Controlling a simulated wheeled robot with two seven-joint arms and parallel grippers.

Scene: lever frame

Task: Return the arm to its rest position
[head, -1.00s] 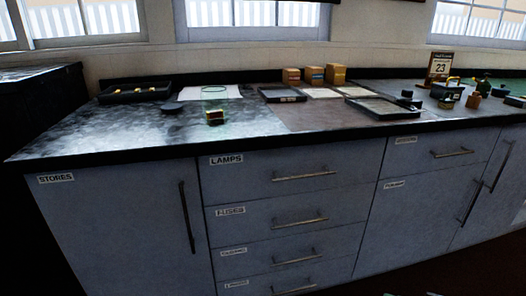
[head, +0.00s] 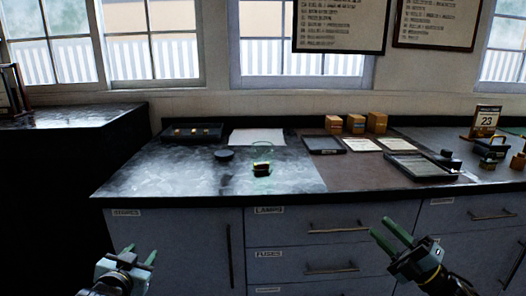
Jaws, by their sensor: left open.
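My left gripper (head: 139,256) is low at the left, in front of the cabinet, with its green fingers apart and nothing between them. My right gripper (head: 390,236) is low at the right, in front of the drawers. Its two green fingers stand apart and nothing shows between them. Both grippers are below the level of the bench top and touch nothing that I can see.
Several cartons (head: 355,123) stand at the back. Drawer handles (head: 333,269) stick out in front.

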